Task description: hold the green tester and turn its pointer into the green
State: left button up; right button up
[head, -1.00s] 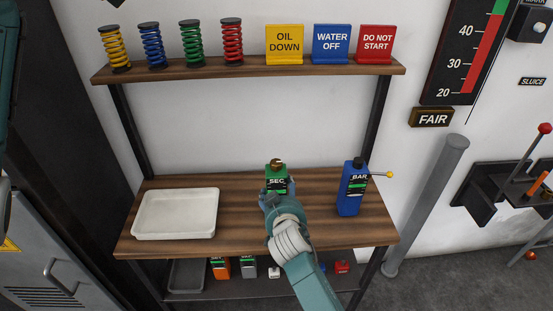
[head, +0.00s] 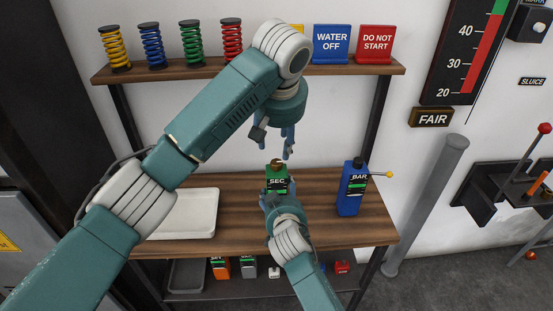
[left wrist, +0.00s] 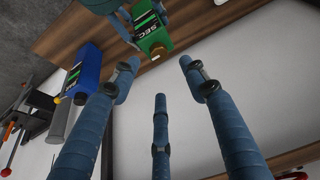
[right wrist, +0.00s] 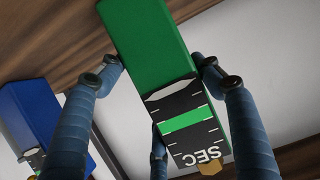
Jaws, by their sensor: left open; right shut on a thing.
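The green tester (head: 277,183) marked SEC stands upright on the wooden table, with a brass-coloured knob (head: 277,162) on its top. My right gripper (head: 270,199) is shut on the tester from the front; the right wrist view shows its fingers on both sides of the green body (right wrist: 150,45). The dial has a green band (right wrist: 187,125); I cannot make out where the pointer stands. My left gripper (head: 275,148) is open and empty, fingers down, just above the knob. In the left wrist view the tester (left wrist: 152,33) lies beyond the open fingers.
A blue tester (head: 350,193) marked BAR, with a side lever, stands to the right on the table. A white tray (head: 205,226) is at the left, partly behind my left arm. The shelf above (head: 345,68) holds coloured springs and signs. Several items sit on the lower shelf.

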aim_at(276, 161)
pick_arm(q)
jog(key=x, duration=0.9)
jog(key=shift+w+f, duration=0.15)
jog(key=shift+f, duration=0.15)
jog(key=shift+c, duration=0.3)
jog(key=shift+w+r, duration=0.1)
jog(key=c, duration=1)
